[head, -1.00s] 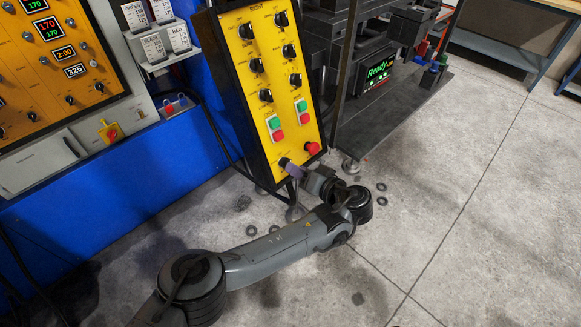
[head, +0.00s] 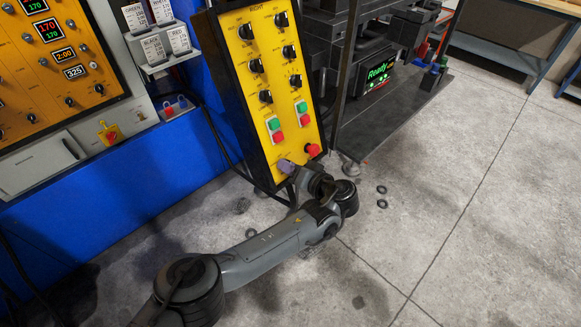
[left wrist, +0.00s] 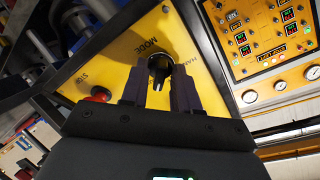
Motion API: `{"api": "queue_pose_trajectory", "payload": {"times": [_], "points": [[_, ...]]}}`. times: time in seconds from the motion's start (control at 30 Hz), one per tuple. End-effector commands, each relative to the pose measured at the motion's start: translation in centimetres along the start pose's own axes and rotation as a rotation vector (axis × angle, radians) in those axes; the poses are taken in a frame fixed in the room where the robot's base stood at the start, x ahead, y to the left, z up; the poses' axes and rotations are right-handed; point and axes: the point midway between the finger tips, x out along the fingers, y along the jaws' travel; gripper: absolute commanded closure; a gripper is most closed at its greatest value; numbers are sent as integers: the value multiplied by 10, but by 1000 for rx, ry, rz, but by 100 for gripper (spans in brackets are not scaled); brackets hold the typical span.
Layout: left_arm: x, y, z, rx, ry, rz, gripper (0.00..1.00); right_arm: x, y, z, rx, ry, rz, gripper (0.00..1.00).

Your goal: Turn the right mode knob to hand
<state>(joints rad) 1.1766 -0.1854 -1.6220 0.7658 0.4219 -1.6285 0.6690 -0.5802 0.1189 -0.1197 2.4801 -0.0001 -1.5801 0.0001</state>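The yellow control panel (head: 270,85) marked RIGHT stands tilted in the head view. My left gripper (head: 287,166) is at its lower end, left of the red button (head: 313,150), and hides the mode knob there. In the left wrist view the black mode knob (left wrist: 158,70) sits under the word MODE, with partly covered lettering beside it. The two dark fingers of my left gripper (left wrist: 159,80) are apart, one on each side of the knob. I see no clear grip on it; contact cannot be told. My right gripper is not in view.
Several black knobs and green and red buttons (head: 275,128) sit higher on the panel. A press with a Ready screen (head: 380,71) stands to the right. A blue cabinet (head: 110,190) is on the left. Dark rings (head: 382,203) lie on the open concrete floor.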

Motion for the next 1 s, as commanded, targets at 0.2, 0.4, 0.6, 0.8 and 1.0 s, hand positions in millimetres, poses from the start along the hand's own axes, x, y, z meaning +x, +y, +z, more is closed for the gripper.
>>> {"api": "queue_pose_trajectory", "payload": {"times": [0.2, 0.4, 0.6, 0.8, 1.0], "points": [[0, 0, 0, -20, 0, -2, 100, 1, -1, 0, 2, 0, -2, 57], [-1, 1, 0, -98, 1, -8, 100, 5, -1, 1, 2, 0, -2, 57], [0, 2, 0, -247, 1, -21, 100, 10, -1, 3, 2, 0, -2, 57], [0, 2, 0, -434, 1, -37, 100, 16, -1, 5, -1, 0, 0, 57], [-1, 2, 0, -625, 2, -52, 100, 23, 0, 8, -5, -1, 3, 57]]}}
